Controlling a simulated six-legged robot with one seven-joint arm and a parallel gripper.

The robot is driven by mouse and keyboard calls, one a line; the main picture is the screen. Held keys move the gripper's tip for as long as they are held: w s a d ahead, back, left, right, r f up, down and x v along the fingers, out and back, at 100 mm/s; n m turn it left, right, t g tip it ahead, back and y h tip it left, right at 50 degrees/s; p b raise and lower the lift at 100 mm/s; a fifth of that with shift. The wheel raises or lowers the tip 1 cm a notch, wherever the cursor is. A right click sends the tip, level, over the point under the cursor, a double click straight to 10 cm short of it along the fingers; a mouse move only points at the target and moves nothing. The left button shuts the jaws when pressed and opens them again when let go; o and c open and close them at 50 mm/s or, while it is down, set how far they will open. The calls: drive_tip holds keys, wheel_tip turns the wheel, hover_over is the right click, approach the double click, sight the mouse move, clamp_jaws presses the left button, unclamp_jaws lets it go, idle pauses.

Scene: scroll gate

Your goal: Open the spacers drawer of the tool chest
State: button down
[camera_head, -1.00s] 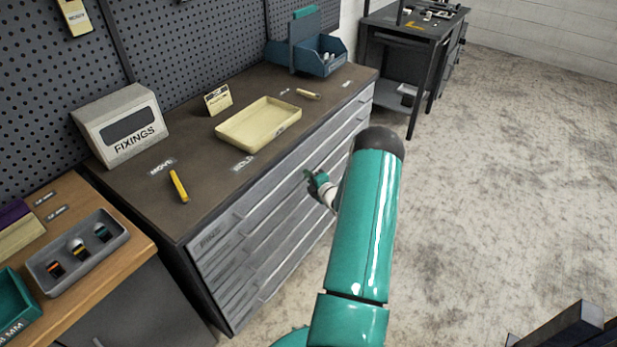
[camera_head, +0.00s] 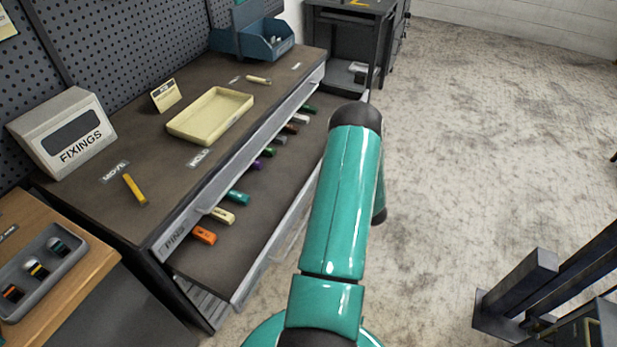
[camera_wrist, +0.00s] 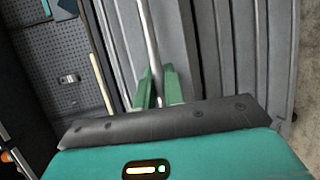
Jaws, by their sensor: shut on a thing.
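The grey tool chest (camera_head: 190,215) has a drawer (camera_head: 262,212) pulled out below the front marked PINS (camera_head: 175,238). Several coloured blocks lie in a row inside it, among them an orange one (camera_head: 203,235), a cream one (camera_head: 222,215) and a teal one (camera_head: 238,197). The open drawer's own label cannot be read. In the wrist view my gripper (camera_wrist: 158,88) has its green fingers on either side of a silver bar handle (camera_wrist: 150,40) and is shut on it. In the head view my arm hides the gripper and part of the drawer front.
On the chest top are a cream tray (camera_head: 210,116), a yellow bar (camera_head: 134,189), a FIXINGS box (camera_head: 65,130) and a blue bin (camera_head: 262,40). A grey tray (camera_head: 45,268) stands on the wooden bench at left. A dark metal frame (camera_head: 540,290) is at lower right.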

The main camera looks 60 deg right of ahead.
drive_tip(key=shift+s+d, duration=0.2)
drive_tip(key=shift+s, duration=1.65)
drive_tip(key=c, duration=1.8)
unclamp_jaws()
drive_tip(key=shift+o, duration=0.2)
drive_tip(key=v, duration=1.3)
drive_tip(key=shift+s, duration=0.35)
drive_tip(key=shift+r, duration=0.1)
